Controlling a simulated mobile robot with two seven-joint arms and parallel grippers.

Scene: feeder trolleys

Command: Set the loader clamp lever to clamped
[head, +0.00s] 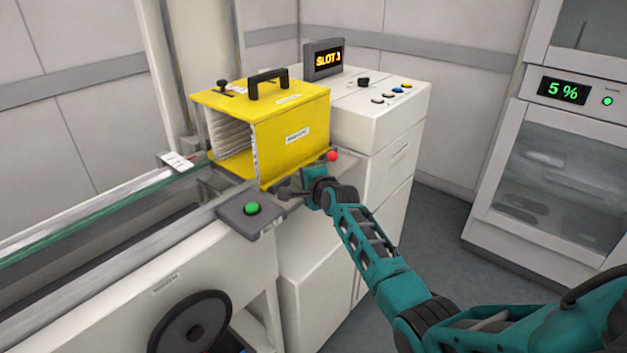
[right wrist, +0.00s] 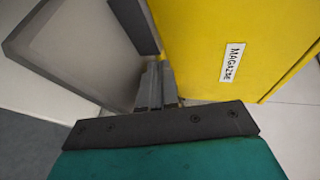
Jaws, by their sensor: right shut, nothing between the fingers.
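The clamp lever shows in the head view as a red ball knob (head: 333,156) at the lower right corner of the yellow magazine (head: 292,146). Its arm is mostly hidden, so I cannot tell its setting. My right gripper (head: 285,192) is low in front of the magazine, left of the red knob and apart from it. In the right wrist view its fingers (right wrist: 155,85) are shut and empty, beside the yellow magazine wall (right wrist: 215,45). A dark bar (right wrist: 135,25) lies just beyond the fingertips; I cannot tell what it is. My left gripper is not in view.
A grey box with a green button (head: 252,208) sits left of my right gripper. A glass-fronted cabinet (head: 550,165) stands right, with open floor between.

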